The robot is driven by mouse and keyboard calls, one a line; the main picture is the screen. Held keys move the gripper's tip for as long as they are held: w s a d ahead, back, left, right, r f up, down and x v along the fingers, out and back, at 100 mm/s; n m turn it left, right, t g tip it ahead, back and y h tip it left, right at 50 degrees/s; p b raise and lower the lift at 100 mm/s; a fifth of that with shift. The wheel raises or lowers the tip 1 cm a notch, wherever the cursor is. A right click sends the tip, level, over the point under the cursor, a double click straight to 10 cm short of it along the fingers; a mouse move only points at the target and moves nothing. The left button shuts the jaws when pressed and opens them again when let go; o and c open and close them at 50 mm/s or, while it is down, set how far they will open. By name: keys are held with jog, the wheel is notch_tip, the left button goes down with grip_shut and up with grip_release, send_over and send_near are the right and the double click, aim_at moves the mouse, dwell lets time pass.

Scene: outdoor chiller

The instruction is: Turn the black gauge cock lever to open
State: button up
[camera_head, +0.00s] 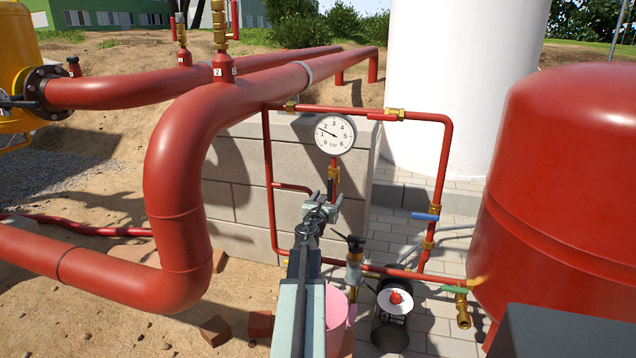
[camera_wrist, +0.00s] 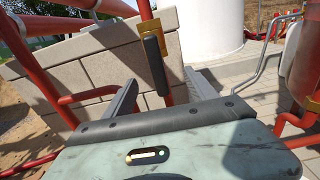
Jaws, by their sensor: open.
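The round white pressure gauge (camera_head: 335,134) stands on a thin red pipe in the head view, its needle pointing up and left. Below it is a brass gauge cock (camera_head: 335,173) with a black lever (camera_head: 330,188), partly hidden by my gripper. In the wrist view the black lever (camera_wrist: 153,58) hangs nearly upright along the pipe, in front of the brass body (camera_wrist: 154,80). My gripper (camera_head: 322,204) is open and empty. In the wrist view its two fingers (camera_wrist: 160,80) stand apart, with the lever between and beyond their tips. I see no contact.
A thick red pipe (camera_head: 183,170) bends down on the left. A red tank (camera_head: 570,190) stands on the right. A blue-handled valve (camera_head: 426,216) and a black-handled valve (camera_head: 355,247) sit nearby. A grey block wall (camera_head: 230,190) is behind the gauge pipe.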

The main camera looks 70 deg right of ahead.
jog(key=a, duration=0.7)
jog(key=shift+s, duration=0.2)
dwell(0.6)
